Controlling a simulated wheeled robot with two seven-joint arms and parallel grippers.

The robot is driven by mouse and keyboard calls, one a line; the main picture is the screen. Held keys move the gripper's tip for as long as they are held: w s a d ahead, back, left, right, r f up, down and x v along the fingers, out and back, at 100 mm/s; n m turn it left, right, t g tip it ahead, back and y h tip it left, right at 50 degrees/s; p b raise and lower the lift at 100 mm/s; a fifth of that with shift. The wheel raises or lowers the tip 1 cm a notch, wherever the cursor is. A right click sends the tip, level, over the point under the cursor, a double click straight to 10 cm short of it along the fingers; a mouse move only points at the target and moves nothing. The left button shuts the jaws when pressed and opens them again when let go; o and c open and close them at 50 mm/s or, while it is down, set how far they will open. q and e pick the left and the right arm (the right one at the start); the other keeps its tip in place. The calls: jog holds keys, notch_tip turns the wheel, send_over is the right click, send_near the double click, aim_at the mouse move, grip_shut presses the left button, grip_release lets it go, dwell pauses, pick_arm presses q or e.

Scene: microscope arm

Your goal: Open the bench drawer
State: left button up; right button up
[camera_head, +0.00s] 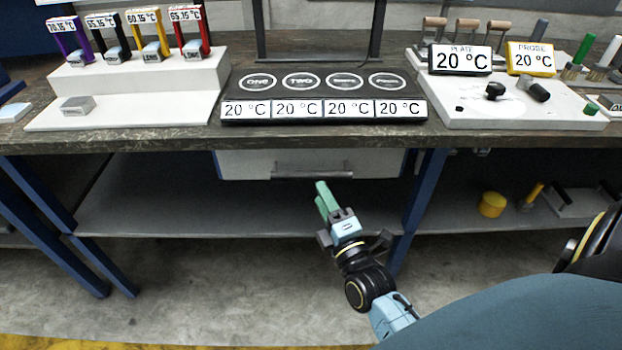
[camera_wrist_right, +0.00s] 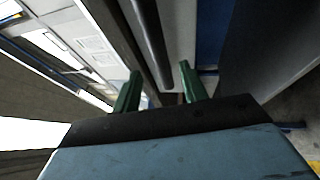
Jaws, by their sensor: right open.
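The bench drawer (camera_head: 240,165) has a light grey front and sits shut under the middle of the bench top. Its dark bar handle (camera_head: 313,170) runs along the front. My right gripper (camera_head: 323,194), with green fingers, is open just below and in front of the handle. In the right wrist view, the handle (camera_wrist_right: 152,45) shows as a dark bar running between the directions of the two open fingers (camera_wrist_right: 160,85). I cannot tell whether any finger touches it. My left gripper is not in view.
The bench top (camera_head: 180,136) carries a black four-place panel (camera_head: 320,83), a white rack block (camera_head: 140,80) and a white board (camera_head: 520,112). Blue legs (camera_head: 424,190) flank the drawer. A lower shelf (camera_head: 230,215) holds a yellow pot (camera_head: 491,204) at right. The floor in front is clear.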

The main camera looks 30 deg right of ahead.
aim_at(311, 177)
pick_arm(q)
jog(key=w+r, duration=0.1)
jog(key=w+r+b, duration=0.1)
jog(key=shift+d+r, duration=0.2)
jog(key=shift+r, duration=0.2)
pick_arm(e)
jog(key=x, duration=0.6)
jog(key=shift+w, duration=0.4)
grip_shut()
